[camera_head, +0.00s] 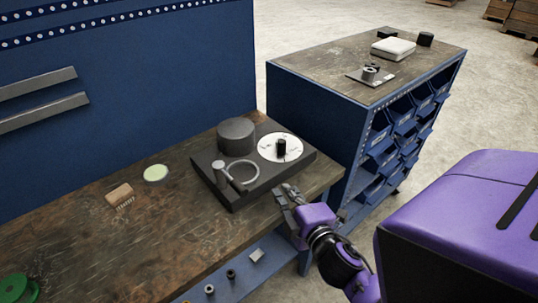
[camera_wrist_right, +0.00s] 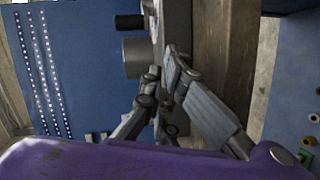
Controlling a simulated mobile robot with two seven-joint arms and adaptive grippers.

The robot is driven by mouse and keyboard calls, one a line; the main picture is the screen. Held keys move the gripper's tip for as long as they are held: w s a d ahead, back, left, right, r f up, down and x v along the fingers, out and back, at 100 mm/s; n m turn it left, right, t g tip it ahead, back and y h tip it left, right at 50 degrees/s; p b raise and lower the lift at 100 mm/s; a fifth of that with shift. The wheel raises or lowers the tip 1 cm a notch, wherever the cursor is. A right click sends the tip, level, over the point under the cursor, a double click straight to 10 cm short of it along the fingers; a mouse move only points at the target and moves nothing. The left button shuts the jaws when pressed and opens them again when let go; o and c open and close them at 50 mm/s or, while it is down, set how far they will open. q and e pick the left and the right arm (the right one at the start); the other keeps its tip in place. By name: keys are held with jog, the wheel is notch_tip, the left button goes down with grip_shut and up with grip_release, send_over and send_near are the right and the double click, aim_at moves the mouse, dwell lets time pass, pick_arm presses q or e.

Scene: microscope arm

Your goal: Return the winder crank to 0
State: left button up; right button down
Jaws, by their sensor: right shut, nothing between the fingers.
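The winder is a dark block (camera_head: 240,192) on the wooden bench. It carries a large dark grey cylinder (camera_head: 236,135), a white dial (camera_head: 272,155) with a black knob (camera_head: 281,148) standing on it, and a metal ring with a short upright post (camera_head: 219,172) beside it. The dial's marks are too small to read, and I cannot tell which part is the crank. My right gripper (camera_head: 287,193) is shut and empty at the block's front right edge; any contact is unclear. In the right wrist view its fingers (camera_wrist_right: 172,52) meet near the block (camera_wrist_right: 178,22). My left gripper is not in view.
A wooden brush (camera_head: 119,196) and a pale green round dish (camera_head: 156,173) lie left of the winder. A green spool (camera_head: 14,288) is at the lower left. A second bench (camera_head: 330,70) with blue bins stands at the right. The bench's front left is mostly clear.

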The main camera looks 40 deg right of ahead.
aim_at(281, 143)
jog(key=w+r+n, duration=0.1)
jog(key=w, duration=0.3)
jog(key=w+r+n+t+y+p, duration=0.1)
jog(key=w, duration=0.4)
jog(key=w+a+r+n+t+y, duration=0.1)
jog(key=w+r+n, duration=0.1)
jog(key=w, duration=0.2)
jog(key=shift+w+r+p, duration=0.1)
jog(key=shift+w+p, duration=0.3)
jog(key=shift+s+d, duration=0.35)
jog(key=shift+d, duration=0.25)
jog(key=shift+s+d, duration=0.35)
jog(key=shift+d, duration=0.2)
jog(key=shift+s+d+p, duration=0.2)
jog(key=shift+d+p, duration=0.1)
jog(key=shift+d, duration=0.2)
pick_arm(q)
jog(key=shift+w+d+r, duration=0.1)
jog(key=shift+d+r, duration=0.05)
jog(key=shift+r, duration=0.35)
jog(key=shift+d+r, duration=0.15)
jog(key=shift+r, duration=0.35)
pick_arm(e)
jog(key=shift+s, duration=0.1)
